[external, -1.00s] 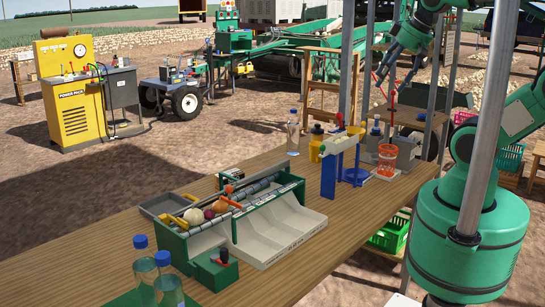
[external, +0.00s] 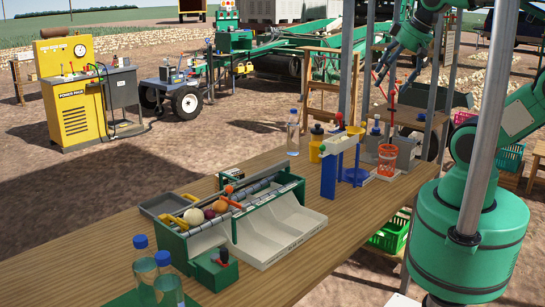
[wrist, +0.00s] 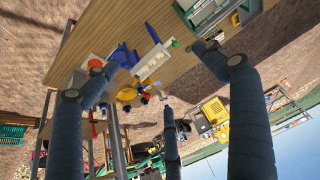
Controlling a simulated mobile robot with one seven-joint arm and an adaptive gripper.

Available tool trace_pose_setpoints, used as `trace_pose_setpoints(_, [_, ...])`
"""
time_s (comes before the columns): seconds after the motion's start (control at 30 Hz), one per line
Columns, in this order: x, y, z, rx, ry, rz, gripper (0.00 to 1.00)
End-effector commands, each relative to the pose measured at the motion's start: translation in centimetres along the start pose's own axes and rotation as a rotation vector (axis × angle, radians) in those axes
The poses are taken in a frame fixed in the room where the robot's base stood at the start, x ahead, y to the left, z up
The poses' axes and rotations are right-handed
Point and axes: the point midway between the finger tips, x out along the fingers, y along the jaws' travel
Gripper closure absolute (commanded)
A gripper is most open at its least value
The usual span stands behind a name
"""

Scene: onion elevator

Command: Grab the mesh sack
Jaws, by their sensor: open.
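The orange-red mesh sack (external: 387,161) stands upright on a small pale base at the right end of the wooden table, just right of a blue stand. In the wrist view an orange round shape, probably its top (wrist: 95,65), shows partly behind the left finger. My gripper (external: 394,84) is open and empty, with its fingers spread and hanging above the sack, apart from it. The wrist view shows the spread fingers (wrist: 165,90) with nothing between them.
A blue and white stand (external: 334,165) and a yellow bottle (external: 316,146) are close left of the sack. A clear bottle (external: 293,133) stands farther left. Grey posts (external: 430,75) rise near my gripper. A green sorting unit (external: 240,205) occupies the table's middle.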

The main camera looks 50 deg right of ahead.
Motion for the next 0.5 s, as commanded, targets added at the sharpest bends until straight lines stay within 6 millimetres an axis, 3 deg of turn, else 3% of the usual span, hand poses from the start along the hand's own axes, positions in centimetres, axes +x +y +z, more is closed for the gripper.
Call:
trace_pose_setpoints(0.27, [0.5,0.6,-0.7,0.045,-0.014,0.007,0.16])
trace_pose_setpoints(0.5, [2.8,3.0,-3.0,0.229,-0.068,0.034,0.16])
